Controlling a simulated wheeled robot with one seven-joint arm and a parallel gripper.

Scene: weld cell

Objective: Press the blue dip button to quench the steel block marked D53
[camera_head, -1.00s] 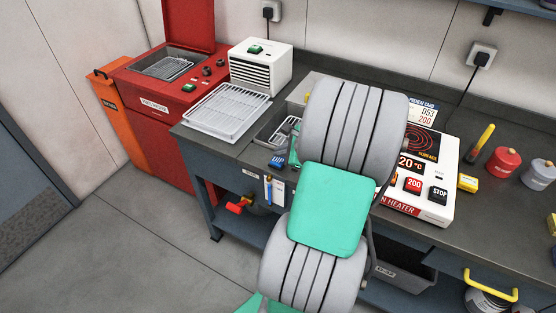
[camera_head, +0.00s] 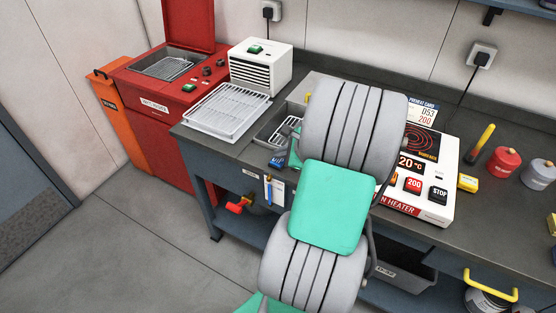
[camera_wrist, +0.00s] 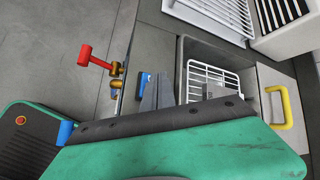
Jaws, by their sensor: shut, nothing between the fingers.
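In the wrist view the blue button (camera_wrist: 144,84) is just left of my gripper (camera_wrist: 158,72). My gripper's grey fingers are together and empty; whether they touch the button I cannot tell. Right of them is the grey quench tank (camera_wrist: 180,62) with a white wire basket (camera_wrist: 205,72). A grey block (camera_wrist: 214,90) shows in the basket, partly hidden by my wrist; its marking cannot be read. A yellow handle (camera_wrist: 288,108) is at the tank's right.
A white wire rack (camera_head: 226,108) and white fan unit (camera_head: 262,66) stand left of the tank. The heater (camera_head: 424,208) is right of my arm, below a card (camera_head: 422,112) reading D53, 200. A red-handled valve (camera_head: 238,204) projects below the bench front.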

